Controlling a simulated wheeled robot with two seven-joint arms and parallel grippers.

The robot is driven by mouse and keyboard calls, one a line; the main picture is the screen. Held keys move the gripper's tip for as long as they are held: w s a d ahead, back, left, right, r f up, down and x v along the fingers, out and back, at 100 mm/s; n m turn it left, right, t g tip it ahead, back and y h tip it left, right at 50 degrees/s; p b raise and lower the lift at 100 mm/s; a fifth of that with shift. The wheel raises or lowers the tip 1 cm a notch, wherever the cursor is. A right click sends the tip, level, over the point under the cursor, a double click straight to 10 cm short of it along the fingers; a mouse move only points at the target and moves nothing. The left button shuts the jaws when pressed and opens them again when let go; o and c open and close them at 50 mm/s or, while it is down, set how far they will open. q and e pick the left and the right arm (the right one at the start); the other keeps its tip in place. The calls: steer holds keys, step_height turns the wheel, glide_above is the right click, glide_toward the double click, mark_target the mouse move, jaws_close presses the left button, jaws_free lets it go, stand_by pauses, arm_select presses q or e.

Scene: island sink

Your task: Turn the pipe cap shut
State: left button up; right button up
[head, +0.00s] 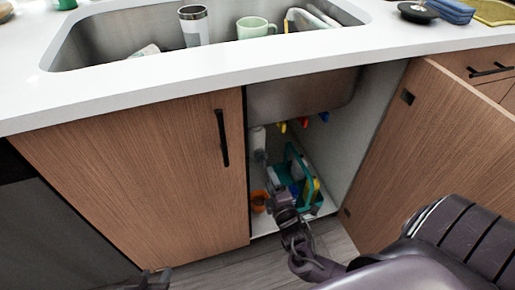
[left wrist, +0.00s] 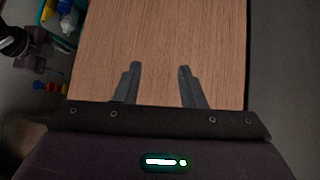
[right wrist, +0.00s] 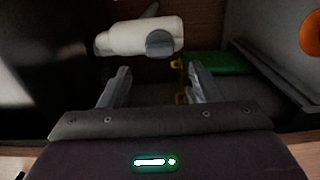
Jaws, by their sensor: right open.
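The white pipe (right wrist: 125,36) shows in the right wrist view with a round grey cap (right wrist: 160,43) on it. In the head view the pipe (head: 258,138) stands inside the open cabinet under the sink. My right gripper (right wrist: 158,70) is open and empty, with the cap beyond and roughly between its fingertips, apart from them. In the head view my right arm reaches into the cabinet and its gripper (head: 272,178) is small and partly unclear. My left gripper (left wrist: 159,67) is open and empty in front of a wooden door. Whether the cap is tight cannot be seen.
A teal caddy (head: 309,206) with bottles stands on the cabinet floor beside my right gripper. An orange container (head: 259,200) is left of it. The right door (head: 440,150) is open, the left door (head: 150,175) shut. The sink basin (head: 300,95) hangs above.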

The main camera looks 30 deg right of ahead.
mark_target(264, 165)
steer(key=b+x, duration=0.1)
steer(key=x, duration=0.3)
steer(key=shift+w+d+f, duration=0.1)
steer(key=shift+w+d, duration=0.05)
steer(key=shift+w, duration=0.1)
steer(key=b+x, duration=0.1)
steer(key=x, duration=0.2)
steer(key=shift+w, duration=0.15)
arm_select(q)
steer(key=w+r+t+h, duration=0.1)
steer(key=w+r+t, duration=0.3)
steer(key=r, duration=0.3)
steer(key=w+d+r+t+h, duration=0.1)
steer(key=w+r+t+h, duration=0.1)
steer(key=r, duration=0.6)
steer(key=shift+w+d+t, duration=0.2)
steer(key=shift+w+t, duration=0.7)
steer(key=shift+t, duration=0.2)
arm_select(e)
steer(key=shift+w+d, duration=0.1)
steer(key=shift+w, duration=0.1)
